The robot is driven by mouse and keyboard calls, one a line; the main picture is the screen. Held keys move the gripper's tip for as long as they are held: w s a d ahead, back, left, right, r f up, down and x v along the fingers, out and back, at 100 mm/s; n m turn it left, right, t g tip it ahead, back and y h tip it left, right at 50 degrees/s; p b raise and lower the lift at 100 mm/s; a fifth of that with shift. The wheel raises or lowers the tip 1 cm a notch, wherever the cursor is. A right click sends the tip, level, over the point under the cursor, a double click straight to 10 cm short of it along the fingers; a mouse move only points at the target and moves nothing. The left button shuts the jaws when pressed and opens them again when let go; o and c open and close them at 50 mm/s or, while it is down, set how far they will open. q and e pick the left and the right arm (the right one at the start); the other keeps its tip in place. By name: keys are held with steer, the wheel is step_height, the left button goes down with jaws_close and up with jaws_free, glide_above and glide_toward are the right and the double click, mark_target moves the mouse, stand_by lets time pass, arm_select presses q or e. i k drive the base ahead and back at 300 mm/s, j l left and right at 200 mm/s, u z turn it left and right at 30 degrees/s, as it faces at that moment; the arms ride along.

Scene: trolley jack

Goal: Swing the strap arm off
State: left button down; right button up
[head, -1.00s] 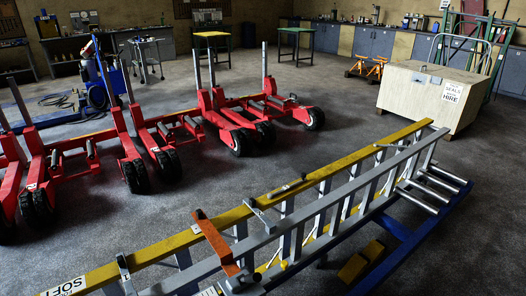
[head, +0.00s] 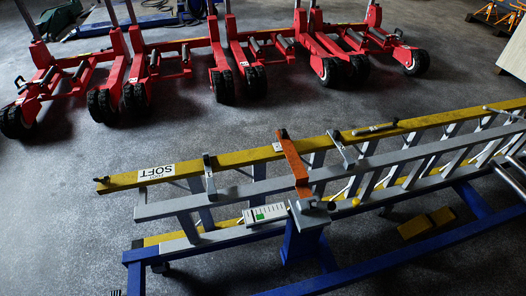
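An orange-brown strap arm (head: 294,163) lies across the top of a ladder, spanning from its yellow rail (head: 232,155) to its grey rail (head: 237,191). Its near end meets a grey block (head: 310,214) on top of a blue post (head: 303,245). The ladder lies on its side along a blue rack (head: 400,256). Neither of my grippers shows in the head view.
Red wheeled trolley jacks (head: 228,60) stand in a row behind the ladder, with open grey floor between. A pale wooden crate (head: 513,57) is cut off at the right edge.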

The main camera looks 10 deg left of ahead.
mark_target(290, 156)
steer(key=k+z, duration=0.25)
steer(key=z, duration=0.2)
steer(key=k+l+z, duration=0.1)
steer(key=z, duration=0.35)
steer(key=k+l, duration=0.05)
steer(key=k, duration=0.05)
